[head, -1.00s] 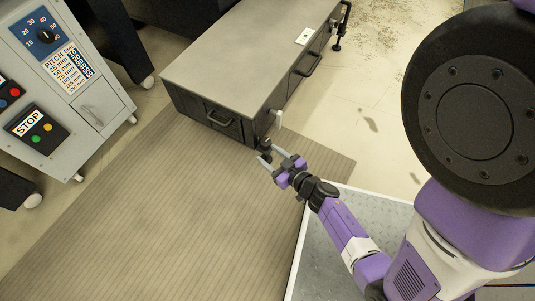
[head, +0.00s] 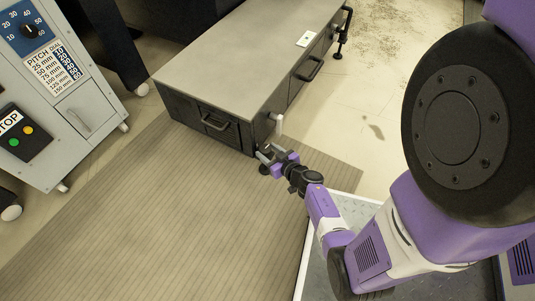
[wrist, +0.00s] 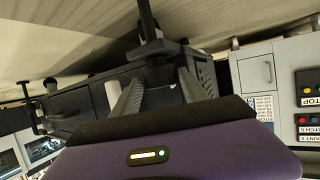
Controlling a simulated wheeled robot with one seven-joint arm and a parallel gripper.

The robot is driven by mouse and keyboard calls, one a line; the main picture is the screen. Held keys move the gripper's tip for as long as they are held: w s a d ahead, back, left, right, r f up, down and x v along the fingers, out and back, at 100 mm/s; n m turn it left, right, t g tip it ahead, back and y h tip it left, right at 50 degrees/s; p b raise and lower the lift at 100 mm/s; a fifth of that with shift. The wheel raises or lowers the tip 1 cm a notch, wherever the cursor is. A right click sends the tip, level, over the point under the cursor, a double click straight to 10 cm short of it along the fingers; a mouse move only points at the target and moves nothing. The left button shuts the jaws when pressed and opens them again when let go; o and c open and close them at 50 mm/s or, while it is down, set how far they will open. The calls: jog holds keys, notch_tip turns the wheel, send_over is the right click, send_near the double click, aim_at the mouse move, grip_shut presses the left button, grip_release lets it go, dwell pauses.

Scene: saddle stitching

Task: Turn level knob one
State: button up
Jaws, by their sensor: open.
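A black levelling fitting (head: 264,170), which I take to be level knob one, is at the near right corner of the grey bench (head: 235,60). My gripper (head: 268,153) is at this corner, and its fingers partly hide the fitting in the head view. In the wrist view, the fitting's dark post (wrist: 148,22) rises above a dark block between the two grey fingers of my gripper (wrist: 160,80). The jaws are apart, one on each side of it. I cannot tell whether either finger touches it.
A grey control cabinet (head: 60,165) with a dial and buttons stands at the left. A similar black fitting (head: 342,35) is at the bench's far right corner. A white post (head: 278,122) stands by the near corner. Ribbed floor (head: 150,220) lies open in front.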

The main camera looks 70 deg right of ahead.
jog(key=shift+w+d, duration=0.1)
jog(key=shift+w, duration=0.05)
jog(key=shift+c, duration=0.2)
jog(key=c, duration=1)
jog(key=shift+c, duration=0.2)
jog(key=shift+r+n+y+p, duration=0.1)
jog(key=shift+n+y+p, duration=0.2)
jog(key=shift+p, duration=0.3)
